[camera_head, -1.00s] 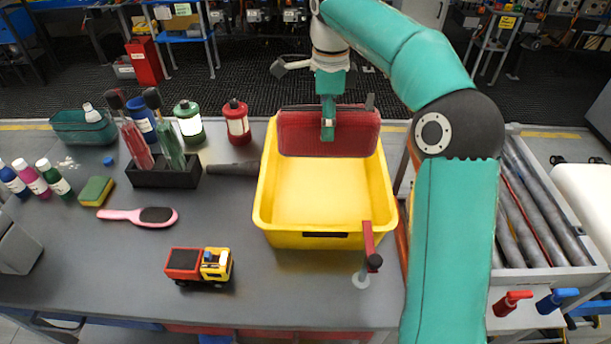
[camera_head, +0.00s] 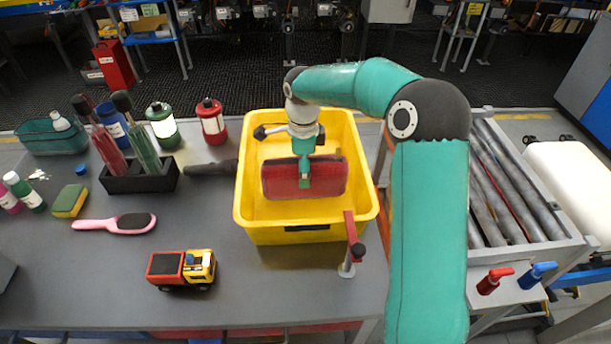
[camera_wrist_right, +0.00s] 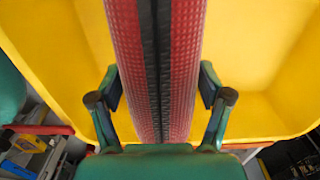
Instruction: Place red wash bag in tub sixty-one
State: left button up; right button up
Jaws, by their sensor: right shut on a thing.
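The red wash bag (camera_head: 330,178) is an upright rectangular bag. In the right wrist view its red textured sides (camera_wrist_right: 186,60) flank a black zip. My right gripper (camera_head: 304,180) is shut on the bag, with a finger on each side in the wrist view (camera_wrist_right: 158,85). The yellow tub (camera_head: 285,236) stands on the grey table, and its yellow walls (camera_wrist_right: 265,75) surround the bag in the wrist view. The bag is within the tub's outline; whether it touches the floor I cannot tell. No number shows on the tub. My left gripper is not in view.
A toy truck (camera_head: 181,270), a pink brush (camera_head: 115,224) and bottles occupy the left table. A roller conveyor (camera_head: 495,190) is at right.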

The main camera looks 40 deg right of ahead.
jog(key=shift+f, duration=1.7)
jog(key=shift+f, duration=0.1)
jog(key=o, duration=1.6)
notch_tip(320, 180, up, 12)
jog(key=shift+r, duration=0.1)
